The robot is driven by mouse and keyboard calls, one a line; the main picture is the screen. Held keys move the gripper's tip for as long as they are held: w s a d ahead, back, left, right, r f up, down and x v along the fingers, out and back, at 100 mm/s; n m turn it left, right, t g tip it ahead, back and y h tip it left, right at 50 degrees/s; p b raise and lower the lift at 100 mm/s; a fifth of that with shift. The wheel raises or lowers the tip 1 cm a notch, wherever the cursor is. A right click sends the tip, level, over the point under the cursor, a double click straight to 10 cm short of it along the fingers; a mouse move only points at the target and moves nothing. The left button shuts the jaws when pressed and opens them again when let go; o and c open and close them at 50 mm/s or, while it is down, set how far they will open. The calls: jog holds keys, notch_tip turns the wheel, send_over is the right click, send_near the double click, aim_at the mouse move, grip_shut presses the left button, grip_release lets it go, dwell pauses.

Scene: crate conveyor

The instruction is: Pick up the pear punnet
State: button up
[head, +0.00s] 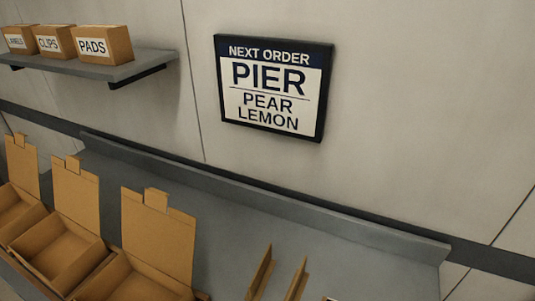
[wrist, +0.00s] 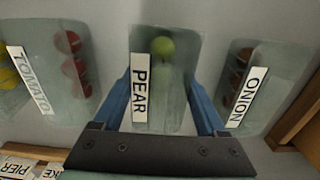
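The pear punnet (wrist: 174,112) is a clear tray with a white PEAR label on its left side and a green pear at its far end. It is in the middle of the wrist view. My gripper (wrist: 160,78) is open, with one blue finger on each side of the punnet. Whether the fingers touch its sides is hard to tell. The head view shows neither the gripper nor the punnet. A wall sign (head: 270,87) there reads NEXT ORDER, PIER, PEAR, LEMON.
In the wrist view, a TOMATO punnet (wrist: 62,108) stands left and an ONION punnet (wrist: 268,62) right, with narrow gaps. A brown wooden edge (wrist: 296,105) is at far right. Open cardboard boxes (head: 75,190) line the head view's lower left, below a shelf (head: 110,68) with small boxes.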

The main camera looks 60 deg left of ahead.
jog(key=c, duration=0.7)
jog(key=shift+c, duration=0.2)
